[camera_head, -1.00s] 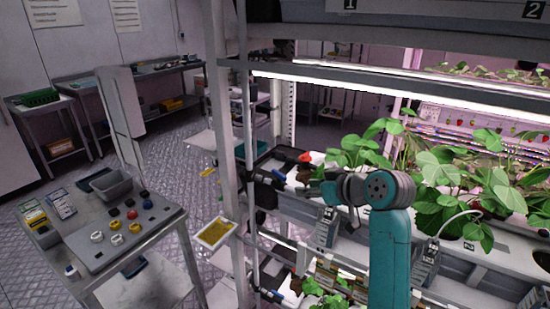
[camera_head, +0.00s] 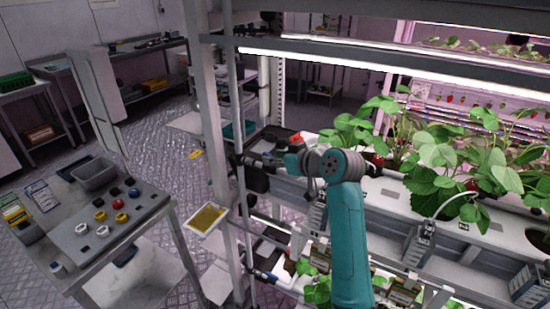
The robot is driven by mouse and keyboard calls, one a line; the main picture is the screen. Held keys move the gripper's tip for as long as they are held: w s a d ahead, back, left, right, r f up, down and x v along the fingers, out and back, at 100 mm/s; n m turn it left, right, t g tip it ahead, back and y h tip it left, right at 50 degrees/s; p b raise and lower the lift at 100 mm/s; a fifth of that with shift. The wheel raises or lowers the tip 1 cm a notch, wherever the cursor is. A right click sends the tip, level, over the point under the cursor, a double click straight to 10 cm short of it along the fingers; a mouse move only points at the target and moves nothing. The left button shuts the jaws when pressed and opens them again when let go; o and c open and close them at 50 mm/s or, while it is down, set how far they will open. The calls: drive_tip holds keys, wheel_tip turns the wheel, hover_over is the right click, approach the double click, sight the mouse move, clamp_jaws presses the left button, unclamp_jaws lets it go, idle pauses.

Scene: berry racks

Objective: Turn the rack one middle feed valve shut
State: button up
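The rack's left end, with its pale post (camera_head: 207,110) and dark pipe fittings, is in the middle of the head view. My teal arm rises from the lower right, and its wrist bends left toward this end. My dark gripper (camera_head: 250,165) is at the pipe fittings beside the post, at the middle tier. The middle feed valve is not clearly visible there; my gripper and wrist cover that spot. I cannot tell whether the gripper touches it or how its fingers stand. A red part (camera_head: 296,138) shows just behind my wrist. A lower blue-ended fitting (camera_head: 272,278) sits below.
Strawberry plants (camera_head: 440,155) fill the white trough right of my arm. A yellow sticky card (camera_head: 207,218) hangs by the post.

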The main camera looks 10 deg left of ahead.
drive_tip(key=shift+w+a+f, duration=0.15)
drive_tip(key=shift+w+a, duration=0.05)
drive_tip(key=shift+a, duration=0.05)
clamp_jaws()
